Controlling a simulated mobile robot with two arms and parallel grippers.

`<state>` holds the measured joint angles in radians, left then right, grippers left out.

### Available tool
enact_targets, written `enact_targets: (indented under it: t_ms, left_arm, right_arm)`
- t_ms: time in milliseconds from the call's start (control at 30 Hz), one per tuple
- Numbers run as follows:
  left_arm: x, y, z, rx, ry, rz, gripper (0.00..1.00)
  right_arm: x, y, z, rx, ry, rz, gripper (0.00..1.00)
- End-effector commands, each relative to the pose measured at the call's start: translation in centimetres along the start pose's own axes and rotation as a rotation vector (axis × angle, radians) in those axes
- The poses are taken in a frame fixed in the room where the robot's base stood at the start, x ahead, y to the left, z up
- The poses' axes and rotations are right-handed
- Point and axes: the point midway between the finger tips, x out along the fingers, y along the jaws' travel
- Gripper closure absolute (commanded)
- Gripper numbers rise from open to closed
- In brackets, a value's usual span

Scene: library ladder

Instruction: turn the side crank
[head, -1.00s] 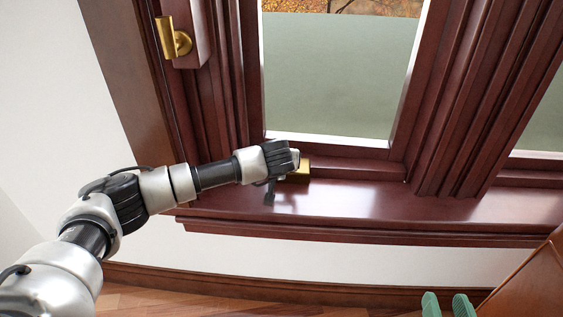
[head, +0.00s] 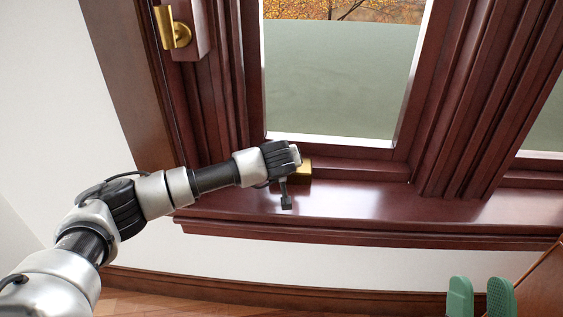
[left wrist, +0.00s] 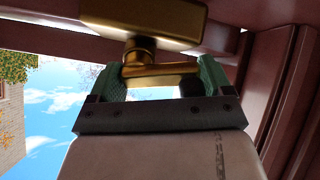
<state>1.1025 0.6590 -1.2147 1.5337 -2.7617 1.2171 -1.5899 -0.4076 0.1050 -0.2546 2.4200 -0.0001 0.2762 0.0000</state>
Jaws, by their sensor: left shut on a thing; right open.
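The side crank is brass, with its boxy housing (head: 304,170) low on the window frame, just above the sill. In the left wrist view its brass arm (left wrist: 158,70) hangs under the housing, with a dark knob (left wrist: 192,86) at its right end. My left gripper (head: 297,157) is at the crank and hides most of it in the head view. In the left wrist view its green fingers (left wrist: 161,78) are shut on the crank, one at each end. My right gripper (head: 480,297) is open and empty at the lower right, away from the window.
The dark red sill (head: 390,205) is bare and runs right from the crank. A brass latch (head: 173,30) sits on the frame at the upper left. A brown wooden piece (head: 540,280) stands beside my right gripper. Window panes (head: 340,90) rise above the sill.

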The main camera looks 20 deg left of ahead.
Motion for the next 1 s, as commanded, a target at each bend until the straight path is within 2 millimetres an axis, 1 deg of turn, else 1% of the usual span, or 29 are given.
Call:
enact_targets:
  t_ms: [167, 200, 267, 300, 333, 533, 667, 767, 1000]
  left_arm:
    - [0.0, -0.1, 0.0, 0.001, -0.001, -0.002, 0.44]
    - [0.0, -0.1, 0.0, 0.001, -0.001, -0.002, 0.17]
    - [0.0, 0.0, 0.0, 0.001, -0.001, -0.002, 0.08]
    - [0.0, 0.0, 0.0, 0.001, -0.001, -0.002, 0.02]
    - [0.0, 0.0, 0.0, 0.001, 0.0, -0.001, 0.0]
    - [0.0, 0.0, 0.0, 0.001, 0.0, -0.001, 0.0]
    - [-0.7, 0.0, -0.1, 0.002, 0.0, 0.0, 0.0]
    - [-2.0, 0.1, -0.2, 0.003, 0.0, 0.002, 0.0]
    - [-6.4, 0.1, -0.2, 0.002, 0.0, 0.002, 0.0]
  right_arm:
    - [0.0, 0.0, 0.0, 0.0, -0.001, 0.0, 0.57]
    - [0.0, 0.0, 0.0, 0.0, -0.001, 0.0, 0.57]
    - [0.0, 0.0, 0.0, 0.0, -0.001, 0.0, 0.57]
    - [0.0, 0.0, 0.0, 0.0, -0.001, 0.0, 0.57]
    - [0.0, 0.0, 0.0, 0.0, -0.001, 0.0, 0.57]
    - [0.0, 0.0, 0.0, -0.001, -0.002, 0.0, 0.57]
    - [0.1, 0.1, 0.3, -0.001, -0.038, 0.002, 0.57]
    - [0.1, 0.2, 1.4, -0.004, -0.127, 0.005, 0.57]
    - [-0.8, 0.8, 4.4, -0.016, -0.398, 0.019, 0.57]
